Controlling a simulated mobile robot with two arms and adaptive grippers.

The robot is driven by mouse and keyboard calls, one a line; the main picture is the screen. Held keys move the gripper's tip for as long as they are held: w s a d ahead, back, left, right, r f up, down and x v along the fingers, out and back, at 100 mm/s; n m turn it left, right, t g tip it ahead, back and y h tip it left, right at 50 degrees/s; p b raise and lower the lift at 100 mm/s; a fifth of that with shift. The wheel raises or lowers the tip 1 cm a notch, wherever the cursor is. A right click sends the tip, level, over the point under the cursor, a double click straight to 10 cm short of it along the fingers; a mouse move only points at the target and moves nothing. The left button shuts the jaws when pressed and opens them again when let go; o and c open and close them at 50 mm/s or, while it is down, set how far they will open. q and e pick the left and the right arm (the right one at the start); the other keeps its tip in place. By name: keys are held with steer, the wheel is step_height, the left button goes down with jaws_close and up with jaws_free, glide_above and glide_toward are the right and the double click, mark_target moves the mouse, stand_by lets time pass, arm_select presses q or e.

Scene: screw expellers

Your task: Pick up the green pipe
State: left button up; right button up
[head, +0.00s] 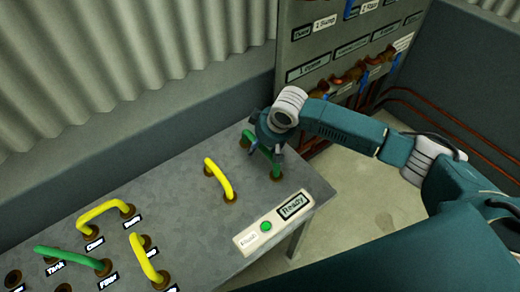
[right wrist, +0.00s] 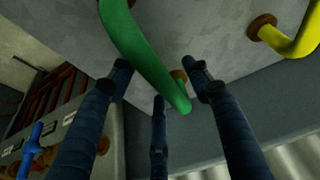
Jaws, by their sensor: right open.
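A green pipe (head: 276,168) stands in sockets at the far right end of the grey metal table. My right gripper (head: 266,141) is over it and hides its middle. In the right wrist view the green pipe (right wrist: 145,62) runs between the open fingers of my right gripper (right wrist: 160,83), which look apart from it; contact is hard to tell. A second green pipe (head: 72,257) is plugged in at the lower left of the table, among labelled sockets. My left gripper is out of view.
Several yellow pipes stand on the table (head: 185,205); the nearest one (head: 220,180) is left of my right gripper. A panel with a green button (head: 266,226) and a "Ready" label is at the front edge. A wall cabinet (head: 345,45) with valves stands behind right.

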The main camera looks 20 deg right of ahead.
jaws_close()
steer(key=shift+w, duration=0.1)
stand_by(0.3)
